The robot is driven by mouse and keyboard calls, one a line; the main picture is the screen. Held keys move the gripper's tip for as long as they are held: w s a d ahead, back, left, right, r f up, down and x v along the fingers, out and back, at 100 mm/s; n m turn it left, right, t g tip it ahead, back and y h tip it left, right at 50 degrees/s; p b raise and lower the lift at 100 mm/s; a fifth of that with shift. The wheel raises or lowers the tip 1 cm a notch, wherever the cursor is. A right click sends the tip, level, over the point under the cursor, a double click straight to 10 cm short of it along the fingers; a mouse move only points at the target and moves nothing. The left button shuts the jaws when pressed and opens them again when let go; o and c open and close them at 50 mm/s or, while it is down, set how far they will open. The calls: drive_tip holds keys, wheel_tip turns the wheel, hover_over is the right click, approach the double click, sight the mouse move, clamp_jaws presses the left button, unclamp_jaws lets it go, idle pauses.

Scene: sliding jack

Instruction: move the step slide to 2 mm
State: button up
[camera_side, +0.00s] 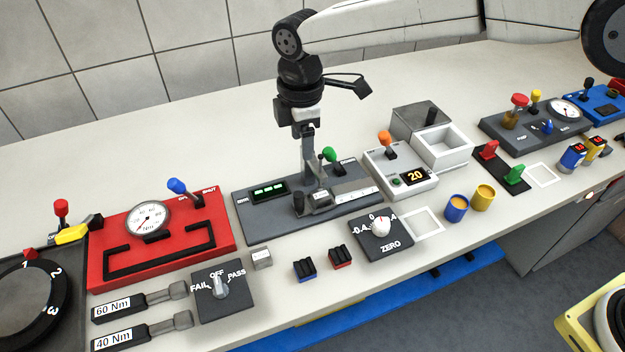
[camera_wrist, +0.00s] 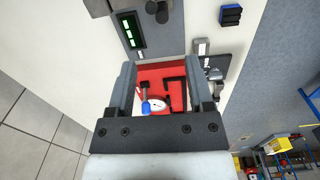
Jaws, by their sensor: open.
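The grey slide panel (camera_side: 262,225) lies mid-bench in the side view, with a green-lit display (camera_side: 269,190) too small to read. On it, a light grey block with a black knob (camera_side: 299,202) sits at the left end of a pale scale strip (camera_side: 355,192); I take this to be the step slide. A green-topped lever (camera_side: 329,155) stands behind it. My gripper (camera_side: 309,182) points down over the panel, close behind the block; contact cannot be told. In the wrist view my gripper (camera_wrist: 164,66) is open, with nothing between its fingers. The panel's display (camera_wrist: 130,30) shows above them.
A red gauge panel (camera_side: 115,270) lies left, with a blue-topped lever (camera_side: 178,186). A white box reading 20 (camera_side: 420,190) with an orange-topped lever (camera_side: 385,138) stands right. A ZERO dial (camera_side: 381,228) and small black-topped blocks lie in front. Bare bench lies behind.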

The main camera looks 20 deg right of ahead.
drive_tip(key=a, duration=0.1)
hover_over(299, 194)
wheel_tip(299, 194, down, 8)
drive_tip(key=shift+r, duration=0.25)
drive_tip(key=shift+f, duration=0.1)
drive_tip(key=shift+f, duration=3.75)
clamp_jaws()
